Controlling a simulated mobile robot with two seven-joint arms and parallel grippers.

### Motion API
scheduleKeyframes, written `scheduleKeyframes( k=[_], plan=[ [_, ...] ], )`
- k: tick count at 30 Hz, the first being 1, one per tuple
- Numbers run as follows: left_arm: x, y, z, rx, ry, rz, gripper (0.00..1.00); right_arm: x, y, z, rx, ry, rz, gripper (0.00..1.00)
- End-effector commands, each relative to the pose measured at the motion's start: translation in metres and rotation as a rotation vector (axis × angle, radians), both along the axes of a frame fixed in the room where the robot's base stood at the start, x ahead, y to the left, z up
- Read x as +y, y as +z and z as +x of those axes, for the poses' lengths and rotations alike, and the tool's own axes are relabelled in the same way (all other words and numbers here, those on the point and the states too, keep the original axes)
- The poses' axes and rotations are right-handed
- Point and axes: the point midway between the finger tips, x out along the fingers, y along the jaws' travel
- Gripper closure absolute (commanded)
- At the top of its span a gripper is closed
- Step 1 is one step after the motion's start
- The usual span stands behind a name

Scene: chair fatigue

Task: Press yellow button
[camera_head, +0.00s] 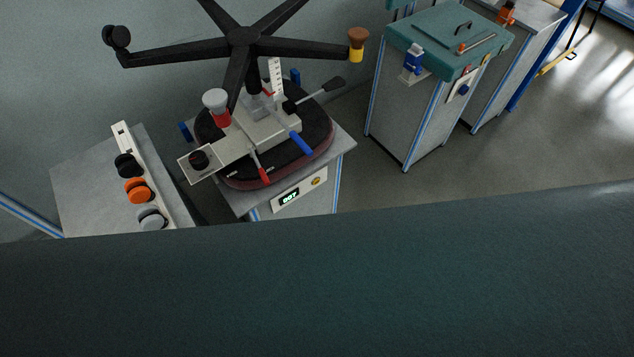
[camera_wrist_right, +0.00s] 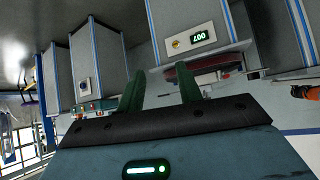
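The yellow button (camera_head: 317,181) is a small round button on the pale front panel of the cabinet under the upturned chair. It sits right of a lit digital display (camera_head: 289,197). In the right wrist view the picture is turned over, and the yellow button (camera_wrist_right: 176,43) shows left of the display (camera_wrist_right: 199,37). My right gripper (camera_wrist_right: 159,84) has its two green fingers apart with nothing between them. The panel appears beyond the fingertips, and I see no contact with the button. My left gripper is in neither view.
The upturned black chair base (camera_head: 243,38) stands over a clamped test fixture (camera_head: 262,130). A side table (camera_head: 85,180) holds several knobs at left. A teal-topped cabinet (camera_head: 402,115) stands at right. A dark teal surface hides the lower head view.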

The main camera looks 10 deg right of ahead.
Motion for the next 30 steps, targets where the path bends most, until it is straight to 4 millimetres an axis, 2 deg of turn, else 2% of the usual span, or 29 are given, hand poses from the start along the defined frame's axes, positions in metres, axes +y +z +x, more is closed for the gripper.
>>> scheduleKeyframes(
  k=[1,8,30],
  plan=[
    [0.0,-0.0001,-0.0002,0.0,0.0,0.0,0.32,-0.0001,0.0,-0.0001,0.0,0.0,0.0,0.72],
    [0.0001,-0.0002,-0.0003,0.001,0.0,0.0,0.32,-0.0001,0.0,-0.0001,0.0,0.0,0.0,1.0],
    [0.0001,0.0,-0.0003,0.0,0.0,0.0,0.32,-0.0001,0.0,-0.0001,0.0,0.001,-0.001,1.0]
  ],
)
